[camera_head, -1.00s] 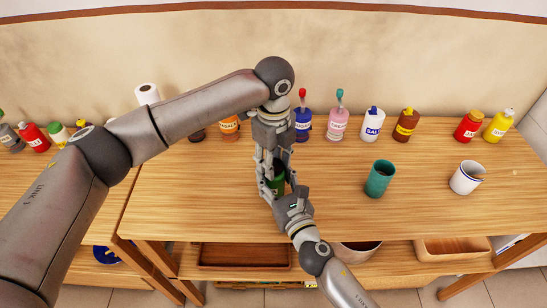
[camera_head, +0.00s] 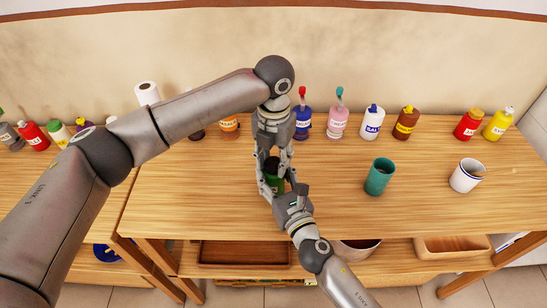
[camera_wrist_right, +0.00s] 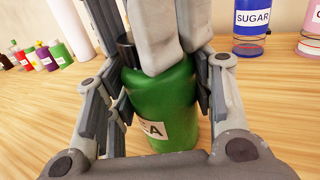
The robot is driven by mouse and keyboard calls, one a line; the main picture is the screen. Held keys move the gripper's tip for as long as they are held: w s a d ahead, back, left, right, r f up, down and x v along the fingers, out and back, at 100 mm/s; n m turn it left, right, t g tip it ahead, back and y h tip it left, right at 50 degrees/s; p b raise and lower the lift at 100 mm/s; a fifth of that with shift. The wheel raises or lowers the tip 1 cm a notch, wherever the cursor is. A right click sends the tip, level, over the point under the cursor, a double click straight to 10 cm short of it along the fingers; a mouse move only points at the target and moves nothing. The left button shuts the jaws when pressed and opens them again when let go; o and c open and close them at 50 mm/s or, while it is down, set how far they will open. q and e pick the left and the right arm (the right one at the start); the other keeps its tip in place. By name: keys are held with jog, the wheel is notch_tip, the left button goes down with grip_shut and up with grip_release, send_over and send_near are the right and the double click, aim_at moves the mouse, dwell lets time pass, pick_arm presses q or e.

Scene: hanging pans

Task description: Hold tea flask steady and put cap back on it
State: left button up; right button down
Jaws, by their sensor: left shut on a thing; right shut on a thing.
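The green tea flask (camera_head: 275,184) stands upright on the table in the head view. In the right wrist view the flask (camera_wrist_right: 160,100) is large, with part of its label showing. My right gripper (camera_head: 282,192) is shut around its body from the front. The black cap (camera_head: 272,165) is at the flask's top, between the fingers of my left gripper (camera_head: 271,180), which reaches down from above. In the right wrist view the left fingers (camera_wrist_right: 158,65) cover most of the cap (camera_wrist_right: 127,50) and the flask's shoulder. I cannot tell whether the cap is fully seated.
A teal cup (camera_head: 380,177) and a white cup (camera_head: 467,176) stand to the right. Several labelled bottles line the wall, including the blue sugar bottle (camera_head: 303,121). A paper roll (camera_head: 147,94) stands at the back left. The tabletop (camera_head: 190,205) left of the flask is clear.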

pick_arm(q)
jog(key=m, duration=0.5)
jog(key=o, duration=0.7)
jog(key=shift+r, duration=2.3)
jog(key=shift+c, duration=0.2)
